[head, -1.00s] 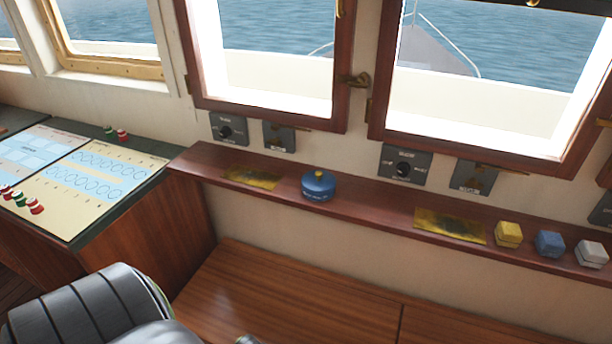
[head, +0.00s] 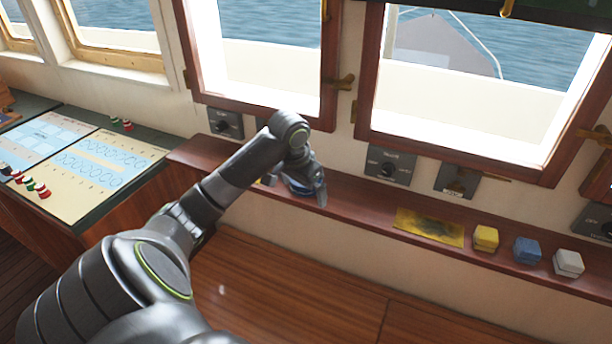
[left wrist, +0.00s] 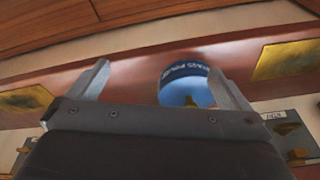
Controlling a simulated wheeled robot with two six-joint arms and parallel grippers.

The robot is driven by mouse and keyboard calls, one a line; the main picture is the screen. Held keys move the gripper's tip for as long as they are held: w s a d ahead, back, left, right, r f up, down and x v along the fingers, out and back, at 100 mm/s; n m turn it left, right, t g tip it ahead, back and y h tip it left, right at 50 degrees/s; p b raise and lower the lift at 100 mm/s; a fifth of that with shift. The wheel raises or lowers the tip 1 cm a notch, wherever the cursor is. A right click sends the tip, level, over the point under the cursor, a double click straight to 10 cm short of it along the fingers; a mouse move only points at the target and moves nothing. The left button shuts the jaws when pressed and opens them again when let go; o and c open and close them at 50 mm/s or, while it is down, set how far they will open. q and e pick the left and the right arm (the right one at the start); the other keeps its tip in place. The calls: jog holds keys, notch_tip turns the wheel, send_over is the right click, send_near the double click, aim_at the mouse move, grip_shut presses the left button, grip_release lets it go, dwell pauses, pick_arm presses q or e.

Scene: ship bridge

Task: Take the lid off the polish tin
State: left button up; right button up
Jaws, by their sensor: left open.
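The polish tin (head: 297,187) is blue and stands on the wooden ledge under the windows. In the head view my left gripper hides most of it. The lid appears to be on the tin. My left gripper (head: 304,184) is open at the tin. In the wrist view the tin lies between the two fingers, closer to the right-hand one; I cannot tell whether they touch. My right gripper is not in view.
Switch panels (head: 388,166) line the wall behind.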

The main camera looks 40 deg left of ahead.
pick_arm(q)
jog(key=w+a+r+n, duration=0.15)
jog(key=a+r, duration=0.25)
jog(key=r, duration=1.1)
jog(key=shift+m, duration=0.25)
jog(key=x, duration=0.4)
jog(key=p+x, duration=0.1)
jog(key=x, duration=0.2)
jog(key=p+x, duration=0.1)
jog(key=x, duration=0.3)
jog(key=shift+w+f, duration=0.25)
jog(key=shift+w, duration=0.15)
jog(key=p+x, duration=0.2)
jog(key=x, duration=0.2)
jog(key=shift+a+f, duration=0.15)
jog(key=shift+f, duration=0.05)
jog(key=shift+w+f, duration=0.15)
jog(key=shift+f, duration=0.3)
jog(key=c, duration=0.7)
jog(key=shift+c, duration=0.2)
